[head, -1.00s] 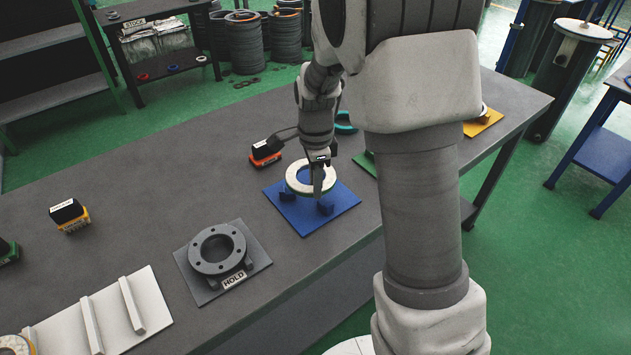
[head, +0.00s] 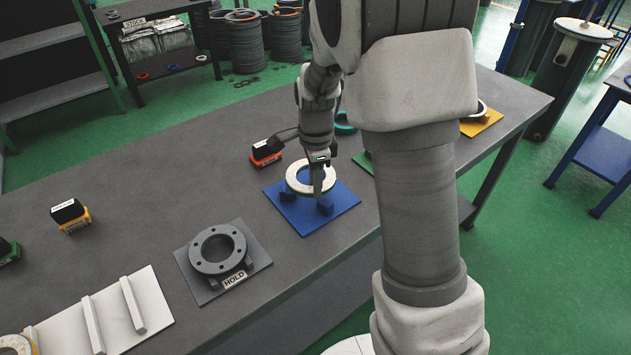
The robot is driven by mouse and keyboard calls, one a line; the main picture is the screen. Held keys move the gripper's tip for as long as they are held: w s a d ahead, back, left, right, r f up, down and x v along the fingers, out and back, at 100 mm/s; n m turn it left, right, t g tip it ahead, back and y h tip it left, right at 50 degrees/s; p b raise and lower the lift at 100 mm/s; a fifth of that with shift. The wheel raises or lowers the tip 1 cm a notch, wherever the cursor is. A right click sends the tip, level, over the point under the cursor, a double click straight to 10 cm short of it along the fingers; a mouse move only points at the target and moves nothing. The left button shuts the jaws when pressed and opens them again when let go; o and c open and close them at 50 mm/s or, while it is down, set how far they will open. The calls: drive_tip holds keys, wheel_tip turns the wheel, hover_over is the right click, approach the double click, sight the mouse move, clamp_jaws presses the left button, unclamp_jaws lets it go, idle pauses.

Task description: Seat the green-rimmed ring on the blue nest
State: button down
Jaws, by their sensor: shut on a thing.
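A pale ring (head: 292,184) with a thin dark greenish edge is over the blue nest, a square blue plate (head: 338,198) with small dark blue blocks (head: 325,208) on it. My gripper (head: 318,188) points down and is shut on the near right part of the ring. The ring looks about level. The ring and gripper hide the middle of the nest, and I cannot tell whether the ring rests on the blocks or hangs just above them.
A dark grey flanged ring (head: 217,249) sits on the grey HOLD plate (head: 257,262) to the left. A white rack (head: 110,312) is at the front left. A yellow plate (head: 482,123) is at the right.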

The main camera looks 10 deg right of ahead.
drive_tip(key=shift+f, duration=0.45)
idle(0.7)
idle(1.9)
drive_tip(key=shift+f, duration=0.3)
idle(0.7)
drive_tip(key=shift+p, duration=0.4)
idle(1.4)
drive_tip(key=shift+f+b, duration=0.45)
drive_tip(key=shift+f, duration=0.2)
idle(0.7)
drive_tip(key=c, duration=0.6)
unclamp_jaws()
drive_tip(key=shift+o, duration=0.2)
